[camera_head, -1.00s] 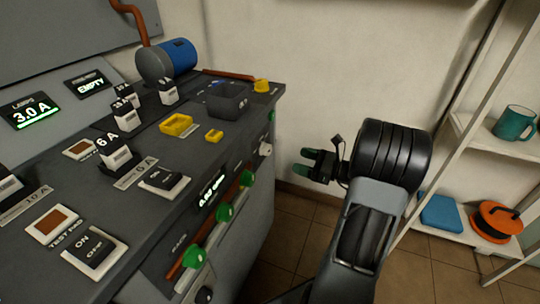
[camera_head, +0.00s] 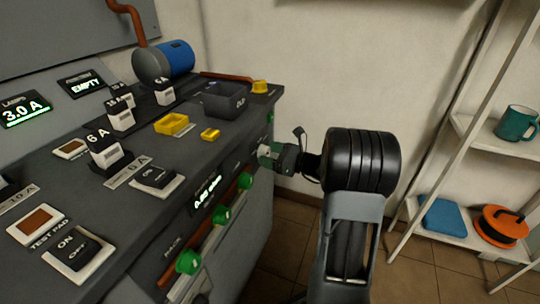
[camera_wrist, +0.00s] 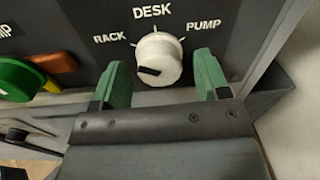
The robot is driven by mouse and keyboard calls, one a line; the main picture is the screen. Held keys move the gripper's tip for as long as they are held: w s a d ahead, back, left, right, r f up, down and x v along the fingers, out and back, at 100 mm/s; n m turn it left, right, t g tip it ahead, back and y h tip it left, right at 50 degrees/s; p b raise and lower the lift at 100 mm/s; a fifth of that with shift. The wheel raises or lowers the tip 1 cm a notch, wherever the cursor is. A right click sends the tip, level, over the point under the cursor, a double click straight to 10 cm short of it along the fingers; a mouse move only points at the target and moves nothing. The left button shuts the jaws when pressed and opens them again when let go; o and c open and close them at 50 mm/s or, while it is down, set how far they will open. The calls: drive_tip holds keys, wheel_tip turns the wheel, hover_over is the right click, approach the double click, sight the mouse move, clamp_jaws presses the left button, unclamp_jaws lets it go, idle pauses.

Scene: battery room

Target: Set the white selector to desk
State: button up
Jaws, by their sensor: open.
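The white selector (camera_wrist: 160,58) is a round knob on the dark front panel in the wrist view. The labels RACK, DESK and PUMP stand at its left, top and right. A black mark shows on the lower left of its face, on the RACK side rather than up at DESK. My gripper (camera_wrist: 163,72) is open, with one green finger on each side of the knob; I cannot tell whether either touches it. In the head view my gripper (camera_head: 270,155) is at the right end of the console front and largely hides the selector.
A green-knobbed slider (camera_head: 220,214) and others line the console front, left of my gripper. A green knob (camera_wrist: 18,78) is close to the left finger. The console top carries a dark bin (camera_head: 224,103) and yellow trays. A shelf rack (camera_head: 460,235) stands at the right.

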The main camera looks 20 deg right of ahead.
drive_tip(key=c, duration=0.9)
drive_tip(key=shift+c, duration=0.2)
drive_tip(key=shift+r+p, duration=0.15)
drive_tip(key=shift+p, duration=0.3)
drive_tip(key=m+p, duration=0.1)
drive_tip(key=p, duration=0.1)
drive_tip(key=m+p, duration=0.1)
drive_tip(key=shift+r+p, duration=0.25)
drive_tip(key=shift+p, duration=0.1)
drive_tip(key=m+p, duration=0.2)
drive_tip(key=p, duration=0.3)
drive_tip(key=shift+s+m, duration=0.1)
drive_tip(key=shift+m, duration=0.2)
drive_tip(key=m+p, duration=0.4)
drive_tip(key=p, duration=0.2)
drive_tip(key=m+p, duration=0.1)
drive_tip(key=p, duration=0.1)
drive_tip(key=m+p, duration=0.1)
drive_tip(key=m, duration=0.1)
drive_tip(key=shift+a+f+p, duration=0.1)
drive_tip(key=shift+f+p, duration=0.15)
drive_tip(key=shift+p, duration=0.1)
drive_tip(key=shift+f, duration=0.1)
